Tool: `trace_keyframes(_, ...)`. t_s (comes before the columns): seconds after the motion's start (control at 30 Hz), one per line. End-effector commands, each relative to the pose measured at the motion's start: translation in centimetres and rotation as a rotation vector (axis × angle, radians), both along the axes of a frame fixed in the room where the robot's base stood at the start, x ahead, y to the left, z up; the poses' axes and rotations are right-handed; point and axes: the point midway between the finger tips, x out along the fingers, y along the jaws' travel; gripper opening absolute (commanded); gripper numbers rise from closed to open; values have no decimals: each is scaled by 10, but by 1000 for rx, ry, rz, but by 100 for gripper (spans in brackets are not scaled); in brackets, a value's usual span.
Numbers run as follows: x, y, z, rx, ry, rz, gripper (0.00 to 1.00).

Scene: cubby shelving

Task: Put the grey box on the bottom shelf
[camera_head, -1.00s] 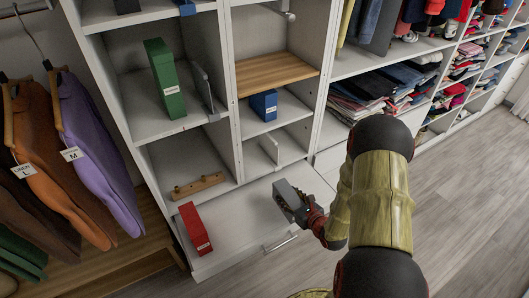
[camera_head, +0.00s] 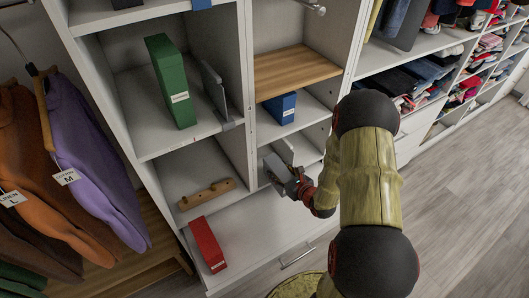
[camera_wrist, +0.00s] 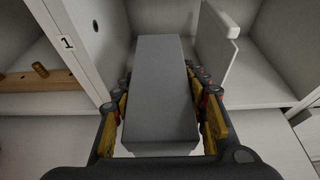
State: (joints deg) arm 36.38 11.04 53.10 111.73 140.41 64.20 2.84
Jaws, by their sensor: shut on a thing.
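The grey box (camera_wrist: 162,85) is held between the two fingers of my gripper (camera_wrist: 162,112), which is shut on it in the wrist view. In the head view the grey box (camera_head: 274,170) is at the front of the lower right cubby, with my gripper (camera_head: 298,186) on its near right side. The box's far end points into that cubby. The bottom shelf (camera_head: 245,240) is the wide white surface below, with a red box (camera_head: 206,244) on its left. I cannot tell whether the grey box touches the cubby floor.
A white upright divider (camera_wrist: 216,45) stands just right of the box. A post labelled 1 (camera_wrist: 68,43) is on the left. A wooden peg rail (camera_head: 206,194) lies in the left cubby. A green box (camera_head: 170,82) and a blue box (camera_head: 281,107) stand higher up.

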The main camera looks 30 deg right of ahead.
Motion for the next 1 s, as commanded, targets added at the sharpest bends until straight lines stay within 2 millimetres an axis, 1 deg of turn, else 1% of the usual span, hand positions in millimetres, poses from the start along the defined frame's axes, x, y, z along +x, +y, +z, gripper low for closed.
trace_keyframes(0.03,14,2,-1,-3,-5,6,11)
trace_keyframes(0.1,32,2,-1,-2,-4,4,11)
trace_keyframes(0.2,55,3,-1,-1,-4,4,11)
trace_keyframes(0.3,73,3,-1,-1,-4,2,11)
trace_keyframes(0.4,85,3,0,0,-2,0,11)
trace_keyframes(0.67,101,4,0,-1,-3,0,11)
trace_keyframes(0.87,135,5,-1,0,-4,1,11)
trace_keyframes(0.9,138,5,-5,1,-1,1,11)
trace_keyframes(0.93,136,5,-11,2,0,-1,11)
trace_keyframes(1.0,136,5,-16,1,0,-2,11)
